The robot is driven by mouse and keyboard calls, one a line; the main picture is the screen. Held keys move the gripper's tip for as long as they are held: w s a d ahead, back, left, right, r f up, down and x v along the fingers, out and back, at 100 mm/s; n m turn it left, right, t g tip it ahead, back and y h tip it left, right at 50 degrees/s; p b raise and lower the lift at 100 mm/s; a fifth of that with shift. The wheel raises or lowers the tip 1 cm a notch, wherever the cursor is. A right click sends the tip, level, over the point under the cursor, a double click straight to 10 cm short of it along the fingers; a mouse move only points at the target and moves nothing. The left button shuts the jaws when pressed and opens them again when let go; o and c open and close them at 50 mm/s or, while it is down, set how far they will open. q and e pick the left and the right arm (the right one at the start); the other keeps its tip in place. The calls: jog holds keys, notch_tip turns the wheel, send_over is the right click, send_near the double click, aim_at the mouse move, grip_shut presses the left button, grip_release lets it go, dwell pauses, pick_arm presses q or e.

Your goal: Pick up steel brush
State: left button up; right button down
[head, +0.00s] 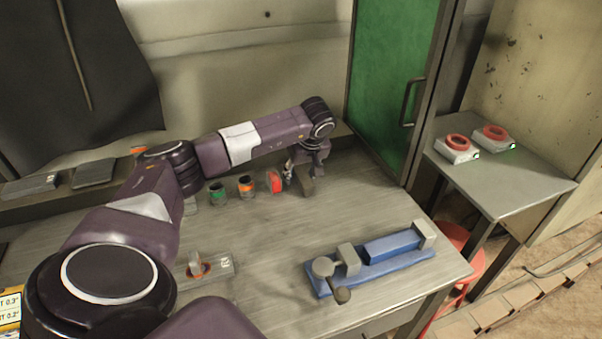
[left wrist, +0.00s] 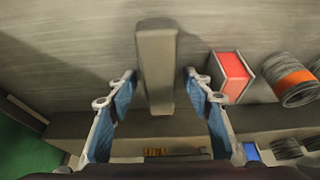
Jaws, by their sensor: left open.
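My left gripper (head: 297,172) is at the back of the workbench, open, with its fingers pointing down. In the left wrist view, the blue-lined fingers of my left gripper (left wrist: 160,76) stand apart on either side of a long plain grey-brown block (left wrist: 156,62). Gaps show on both sides, so the fingers do not grip it. The block also shows beside the gripper in the head view (head: 307,186). I cannot tell whether this block is the steel brush; no bristles show on it. My right gripper is not in view.
A red-faced box (left wrist: 232,74) and an orange-banded can (left wrist: 294,82) stand beside the gripper. A green-banded can (head: 217,194) is farther left. A blue vise (head: 378,255) lies at the front right. The bench (head: 330,218) is clear between. A green door (head: 388,80) stands behind.

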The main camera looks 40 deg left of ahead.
pick_arm(q)
jog(key=shift+c, duration=0.2)
grip_shut()
jog(key=shift+r, duration=0.15)
